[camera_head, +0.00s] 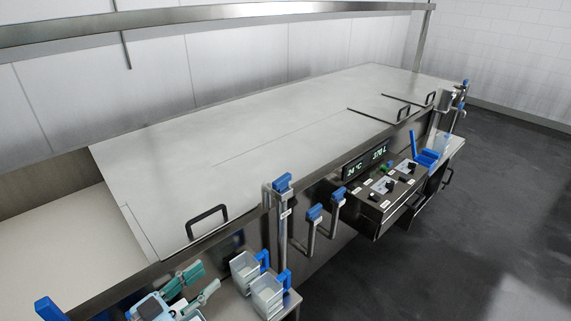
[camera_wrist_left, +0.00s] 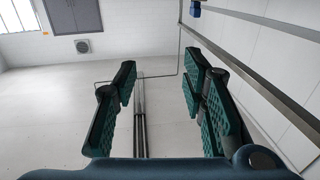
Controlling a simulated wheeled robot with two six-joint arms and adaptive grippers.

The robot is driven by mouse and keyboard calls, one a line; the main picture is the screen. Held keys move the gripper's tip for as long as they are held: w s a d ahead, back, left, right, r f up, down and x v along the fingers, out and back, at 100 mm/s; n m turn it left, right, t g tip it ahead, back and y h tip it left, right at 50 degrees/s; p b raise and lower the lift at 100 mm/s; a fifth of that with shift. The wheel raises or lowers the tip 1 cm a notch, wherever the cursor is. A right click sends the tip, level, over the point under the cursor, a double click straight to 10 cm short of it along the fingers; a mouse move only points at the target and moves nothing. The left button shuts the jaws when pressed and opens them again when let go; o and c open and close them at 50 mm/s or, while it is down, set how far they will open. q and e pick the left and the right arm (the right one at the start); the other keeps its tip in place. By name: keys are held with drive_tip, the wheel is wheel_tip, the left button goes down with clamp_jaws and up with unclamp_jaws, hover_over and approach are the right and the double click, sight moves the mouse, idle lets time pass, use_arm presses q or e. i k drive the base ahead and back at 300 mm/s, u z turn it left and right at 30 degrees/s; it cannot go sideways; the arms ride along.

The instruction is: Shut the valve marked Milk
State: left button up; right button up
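Several pipes with blue valve handles stand along the front of the steel vat. A taller one (camera_head: 283,182) is at the vat's edge, and two lower ones, a left one (camera_head: 314,213) and a right one (camera_head: 337,197), stand just right of it. Small pale labels are on them, too small to read, so I cannot tell which is marked Milk. My left gripper (camera_head: 207,276) is at the bottom, left of the valves and apart from them. Its teal fingers are spread and empty, also in the left wrist view (camera_wrist_left: 158,95). My right gripper is out of view.
The vat cover (camera_head: 250,150) has black handles. Open floor (camera_head: 480,230) lies right.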

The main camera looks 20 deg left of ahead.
sight(278, 184)
drive_tip(key=i, duration=0.9)
